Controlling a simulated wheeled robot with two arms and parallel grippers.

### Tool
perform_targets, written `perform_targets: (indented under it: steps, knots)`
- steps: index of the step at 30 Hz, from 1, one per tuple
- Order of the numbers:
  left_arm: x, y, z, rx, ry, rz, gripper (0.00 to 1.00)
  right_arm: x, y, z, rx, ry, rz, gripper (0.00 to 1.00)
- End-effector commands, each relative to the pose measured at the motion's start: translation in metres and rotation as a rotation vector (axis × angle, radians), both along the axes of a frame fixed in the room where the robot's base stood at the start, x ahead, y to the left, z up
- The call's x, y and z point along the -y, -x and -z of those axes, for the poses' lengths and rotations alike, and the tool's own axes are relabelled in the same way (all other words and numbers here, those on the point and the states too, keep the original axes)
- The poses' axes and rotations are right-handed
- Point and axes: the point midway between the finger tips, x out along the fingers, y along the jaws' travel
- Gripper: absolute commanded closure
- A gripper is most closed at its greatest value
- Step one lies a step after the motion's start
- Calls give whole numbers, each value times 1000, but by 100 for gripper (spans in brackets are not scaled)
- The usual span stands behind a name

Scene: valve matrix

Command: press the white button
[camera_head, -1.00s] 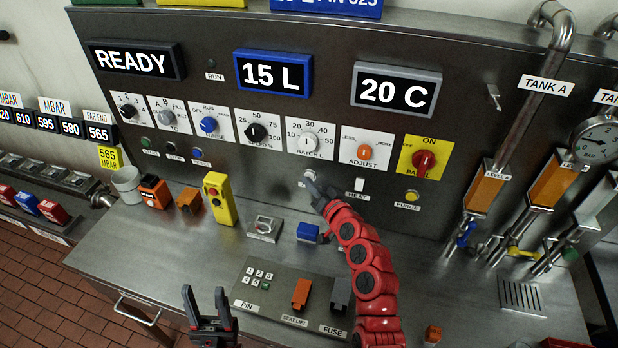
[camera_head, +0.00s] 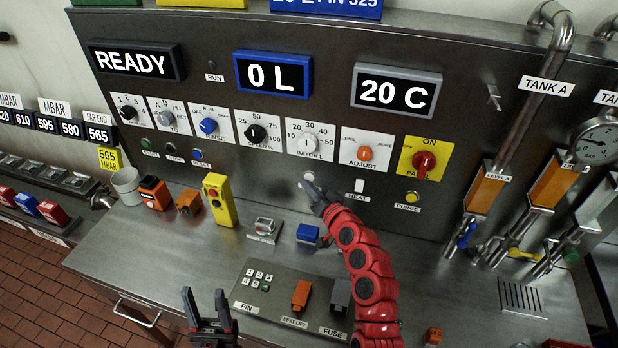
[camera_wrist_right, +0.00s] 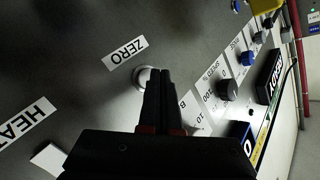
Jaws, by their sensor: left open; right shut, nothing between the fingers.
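The round white button (camera_head: 308,176) sits on the steel panel below the BATCH L dial. In the right wrist view the button (camera_wrist_right: 142,77) is partly hidden by my fingers, beside a ZERO label (camera_wrist_right: 125,52). My right gripper (camera_head: 309,188) is shut and empty, its tips just below the button in the head view. They look slightly apart from it, but the exact gap cannot be told. The right fingers also show in the wrist view (camera_wrist_right: 160,76). My left gripper (camera_head: 208,302) is open and empty over the counter's front edge.
The blue-framed display (camera_head: 273,75) reads 0 L. A white HEAT switch (camera_head: 359,186) and a yellow PURGE button (camera_head: 411,198) lie to the right. A yellow box (camera_head: 219,200) and a blue block (camera_head: 307,232) stand on the counter (camera_head: 160,242).

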Motion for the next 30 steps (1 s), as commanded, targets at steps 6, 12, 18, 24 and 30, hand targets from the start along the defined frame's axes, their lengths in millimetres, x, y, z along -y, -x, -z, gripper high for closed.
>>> perform_targets:
  steps: [6,12,18,24,30]
  knots:
    - [0,0,-1,0,0,0,50,-1,4,-1,1,-1,0,100]
    - [0,0,-1,0,0,0,50,-2,5,-1,0,0,-1,100]
    - [0,0,-5,0,0,0,50,-6,16,0,-2,-2,-2,100]
    - [0,0,-10,0,0,0,50,-12,35,-1,-1,-1,-1,100]
    - [0,0,-13,0,0,0,50,-17,51,1,-2,-1,-1,100]
